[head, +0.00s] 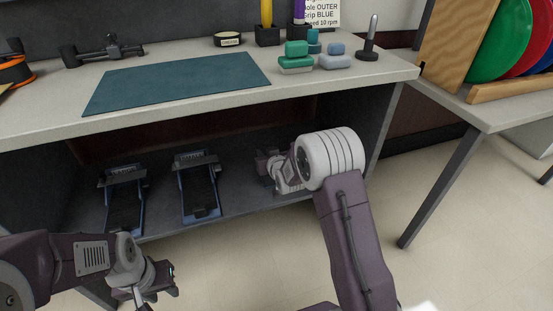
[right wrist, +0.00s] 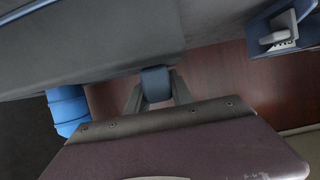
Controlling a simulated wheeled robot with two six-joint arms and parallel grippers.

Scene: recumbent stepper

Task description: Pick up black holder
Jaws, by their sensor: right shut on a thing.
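My right gripper (right wrist: 156,88) is shut on a small blue-grey tab (right wrist: 155,83) in the right wrist view. The tab meets a large dark grey body (right wrist: 110,40), which may be the black holder; I cannot tell. In the head view my right arm reaches into the shelf under the table, and its gripper (head: 268,168) is low at the right. Two black, blue-edged pedal-like holders stand on the shelf, one at the left (head: 124,195) and one in the middle (head: 197,187). My left gripper (head: 152,290) is at the lower left, outside the shelf; its jaw opening is unclear.
The table top (head: 380,75) above the shelf carries a teal mat (head: 175,82), teal and grey blocks (head: 297,55), small black holders (head: 268,37) with upright rods, and a black clamp-like tool (head: 105,50). A second table (head: 500,110) with coloured discs is right. Floor space is clear.

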